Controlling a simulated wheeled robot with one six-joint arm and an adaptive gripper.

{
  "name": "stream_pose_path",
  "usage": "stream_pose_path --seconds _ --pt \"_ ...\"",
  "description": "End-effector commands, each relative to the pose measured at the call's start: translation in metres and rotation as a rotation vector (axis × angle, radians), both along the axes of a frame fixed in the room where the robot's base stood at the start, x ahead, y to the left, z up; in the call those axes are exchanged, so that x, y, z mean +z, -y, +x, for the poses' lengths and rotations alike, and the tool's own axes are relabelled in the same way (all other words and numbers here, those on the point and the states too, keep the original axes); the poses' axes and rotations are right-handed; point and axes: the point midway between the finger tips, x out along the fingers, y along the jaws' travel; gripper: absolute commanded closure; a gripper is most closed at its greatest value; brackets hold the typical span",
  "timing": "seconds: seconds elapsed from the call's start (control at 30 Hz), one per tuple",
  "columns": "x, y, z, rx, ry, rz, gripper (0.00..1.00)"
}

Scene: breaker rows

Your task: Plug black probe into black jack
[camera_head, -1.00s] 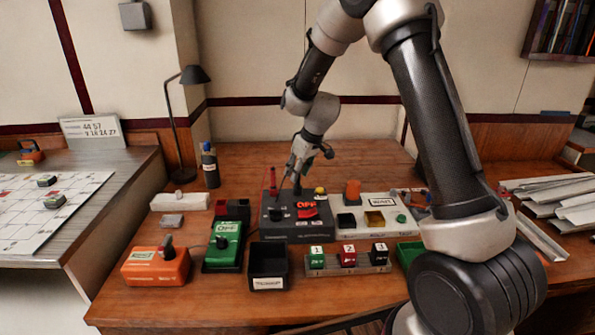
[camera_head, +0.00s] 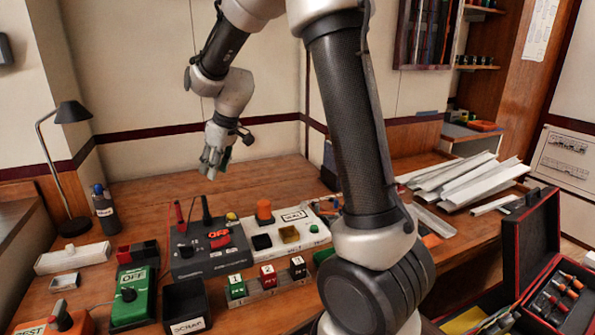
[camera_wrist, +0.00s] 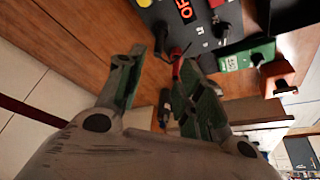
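A dark grey instrument box (camera_head: 188,268) with a red OFF patch stands mid-table in the head view. The black probe (camera_head: 206,209) stands upright at its back, apart from my gripper. The red probe (camera_head: 180,214) stands upright just left of it. The black jack is not visible; I cannot tell how deeply the black probe sits. My gripper (camera_head: 212,171) is above and behind the box, its fingers apart and nothing between them. In the wrist view the open gripper (camera_wrist: 162,60) shows again, with the box (camera_wrist: 166,12) and the red probe (camera_wrist: 178,66) past the fingertips.
A green OFF box (camera_head: 133,294) and a black bin (camera_head: 186,301) stand in front. A white panel (camera_head: 315,234) is right of the instrument. A lamp (camera_head: 60,135) and a bottle (camera_head: 104,211) stand left. The table behind the instrument is clear.

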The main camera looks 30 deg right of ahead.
Motion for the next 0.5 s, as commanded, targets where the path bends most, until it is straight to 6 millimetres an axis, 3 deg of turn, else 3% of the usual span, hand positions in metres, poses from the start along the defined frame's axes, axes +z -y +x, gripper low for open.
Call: stream_pose_path --seconds 0.23,0.4,0.5 --pt "0.068 0.044 -0.103 -0.155 -0.005 0.007 0.64" --pt "0.092 0.073 -0.188 -0.291 -0.012 0.005 0.64" --pt "0.095 0.088 -0.237 -0.373 -0.016 0.003 0.64"
